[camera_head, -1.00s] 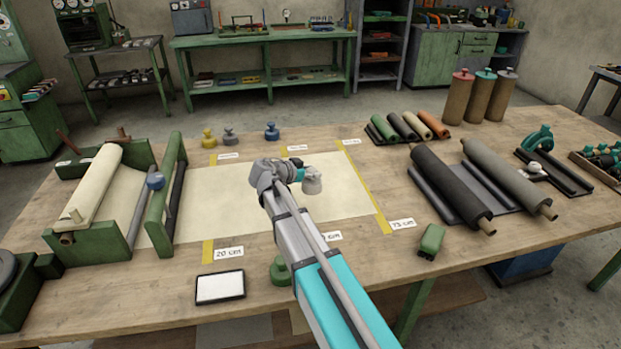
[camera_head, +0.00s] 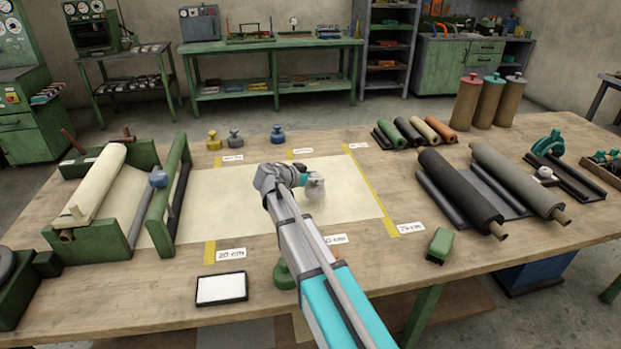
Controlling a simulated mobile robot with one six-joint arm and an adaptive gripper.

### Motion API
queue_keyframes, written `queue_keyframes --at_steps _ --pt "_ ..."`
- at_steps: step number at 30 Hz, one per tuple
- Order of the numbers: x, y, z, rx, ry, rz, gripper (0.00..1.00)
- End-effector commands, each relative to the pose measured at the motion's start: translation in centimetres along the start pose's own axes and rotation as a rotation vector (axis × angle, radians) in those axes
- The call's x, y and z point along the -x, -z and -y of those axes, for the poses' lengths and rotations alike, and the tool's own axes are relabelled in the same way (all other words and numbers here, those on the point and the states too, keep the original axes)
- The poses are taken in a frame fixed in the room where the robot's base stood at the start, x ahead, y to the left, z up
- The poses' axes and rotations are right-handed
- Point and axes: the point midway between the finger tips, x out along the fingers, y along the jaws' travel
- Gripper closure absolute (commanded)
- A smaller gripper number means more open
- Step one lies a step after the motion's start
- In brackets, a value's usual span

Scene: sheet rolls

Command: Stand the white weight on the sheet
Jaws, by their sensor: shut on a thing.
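The white weight (camera_head: 315,188) is at the end of my arm, over the right half of the sheet. My gripper (camera_head: 306,178) is shut on it from the left, near its top. The weight is upright. Its base looks at or very near the sheet; I cannot tell whether it touches. The cream sheet (camera_head: 215,205) lies flat on the table, pulled out from the roll (camera_head: 95,185) at the left. My arm hides part of the sheet and its front edge.
Yellow strips with distance labels cross the table, one at the sheet's right end (camera_head: 372,205). Yellow (camera_head: 214,141), grey (camera_head: 235,139) and blue (camera_head: 277,134) weights stand behind the sheet. A green weight (camera_head: 283,275) stands in front, beside my arm. Dark rolls (camera_head: 458,190) lie to the right.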

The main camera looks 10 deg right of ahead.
Motion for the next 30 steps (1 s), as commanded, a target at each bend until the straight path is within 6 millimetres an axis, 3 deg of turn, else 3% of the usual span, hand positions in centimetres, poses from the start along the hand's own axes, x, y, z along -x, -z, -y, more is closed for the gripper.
queue_keyframes --at_steps 18,30 --pt "-1.7 -3.2 0.6 0.001 0.0 -0.003 1.0" --pt "-1.8 -3.5 0.6 0.001 0.0 -0.003 1.0"
